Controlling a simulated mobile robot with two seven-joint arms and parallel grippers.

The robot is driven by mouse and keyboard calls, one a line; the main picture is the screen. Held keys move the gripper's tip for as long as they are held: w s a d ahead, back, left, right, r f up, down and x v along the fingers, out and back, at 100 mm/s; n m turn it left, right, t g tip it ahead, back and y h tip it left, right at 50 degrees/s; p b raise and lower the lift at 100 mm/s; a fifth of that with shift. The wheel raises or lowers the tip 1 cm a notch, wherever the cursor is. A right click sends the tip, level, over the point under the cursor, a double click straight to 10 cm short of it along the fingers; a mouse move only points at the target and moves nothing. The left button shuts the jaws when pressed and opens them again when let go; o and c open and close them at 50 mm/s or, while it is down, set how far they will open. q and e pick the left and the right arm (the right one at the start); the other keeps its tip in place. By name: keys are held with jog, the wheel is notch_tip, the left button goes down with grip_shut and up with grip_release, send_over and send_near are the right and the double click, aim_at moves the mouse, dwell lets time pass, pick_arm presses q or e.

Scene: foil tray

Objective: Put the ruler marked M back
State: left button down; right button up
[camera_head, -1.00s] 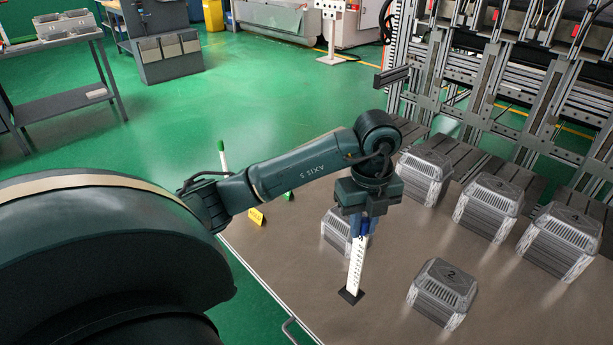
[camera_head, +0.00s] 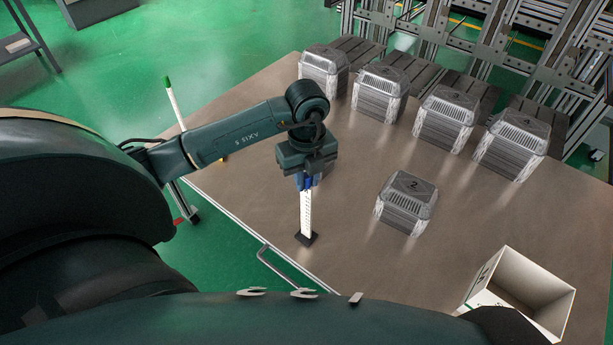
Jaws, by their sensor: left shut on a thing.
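My left gripper (camera_head: 307,178) is shut on the upper end of a white ruler (camera_head: 306,213) with dark marks along its face. The ruler stands close to upright, and its lower end meets a small black base (camera_head: 307,240) on the brown table (camera_head: 262,195). I cannot tell whether it rests in the base or is just above it. The gripper hides the ruler's top, and I cannot read a letter M on it. My right gripper is not in view.
A grey ribbed container marked 2 (camera_head: 408,200) stands right of the ruler. Several similar ones (camera_head: 445,118) line the far side. An open white box (camera_head: 488,300) is at lower right. A green-tipped white post (camera_head: 174,101) rises behind my arm. Bare table surrounds the base.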

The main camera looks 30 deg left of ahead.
pick_arm(q)
jog(key=shift+f, duration=0.2)
jog(key=c, duration=1.3)
grip_release()
